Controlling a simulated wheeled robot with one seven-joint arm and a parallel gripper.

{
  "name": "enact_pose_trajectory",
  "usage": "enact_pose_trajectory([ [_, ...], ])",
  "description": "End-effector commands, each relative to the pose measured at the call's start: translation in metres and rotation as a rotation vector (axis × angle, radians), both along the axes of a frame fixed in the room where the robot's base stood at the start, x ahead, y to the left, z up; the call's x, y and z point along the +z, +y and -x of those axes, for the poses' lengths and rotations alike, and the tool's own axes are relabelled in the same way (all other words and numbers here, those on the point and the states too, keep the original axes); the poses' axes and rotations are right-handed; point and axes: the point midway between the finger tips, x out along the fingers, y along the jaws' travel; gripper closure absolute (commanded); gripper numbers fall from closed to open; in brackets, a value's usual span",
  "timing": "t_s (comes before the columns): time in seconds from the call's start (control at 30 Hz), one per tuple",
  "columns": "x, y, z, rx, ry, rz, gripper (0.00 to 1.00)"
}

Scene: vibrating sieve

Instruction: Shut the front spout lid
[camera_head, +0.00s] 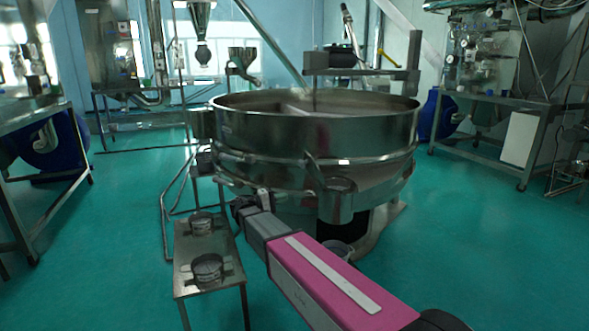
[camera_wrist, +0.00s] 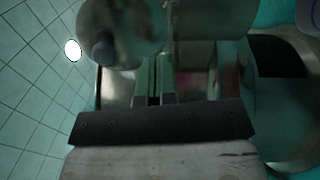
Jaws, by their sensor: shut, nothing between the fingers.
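The vibrating sieve (camera_head: 300,126) is a large round metal drum in the middle of the head view. Its front spout (camera_head: 341,205) sticks out toward me at the lower right of the drum. My gripper (camera_head: 241,203) is left of the spout, low beside the drum, apart from the flap. In the wrist view my gripper (camera_wrist: 160,86) is shut and empty. A blurred rounded metal part (camera_wrist: 130,30) with a dark knob is close above it.
A small metal stand (camera_head: 207,262) with two round containers (camera_head: 207,268) is at the lower left. A bucket-like container (camera_head: 338,248) shows below the spout, partly behind my arm. Open green floor lies on both sides. Tables with machines stand at left and right.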

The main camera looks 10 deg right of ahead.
Motion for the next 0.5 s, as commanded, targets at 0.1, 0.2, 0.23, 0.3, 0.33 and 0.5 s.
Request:
enact_pose_trajectory([
  [0.1, 0.03, 0.041, -0.016, 0.025, -0.082, 0.134, 1.0],
  [0.2, 0.046, 0.062, -0.019, 0.038, -0.13, 0.204, 1.0],
  [0.23, 0.05, 0.066, -0.019, 0.04, -0.14, 0.218, 1.0],
  [0.3, 0.055, 0.07, -0.019, 0.042, -0.153, 0.238, 1.0],
  [0.33, 0.056, 0.07, -0.02, 0.042, -0.157, 0.242, 1.0],
  [0.5, 0.062, 0.057, -0.023, 0.042, -0.158, 0.245, 1.0],
])
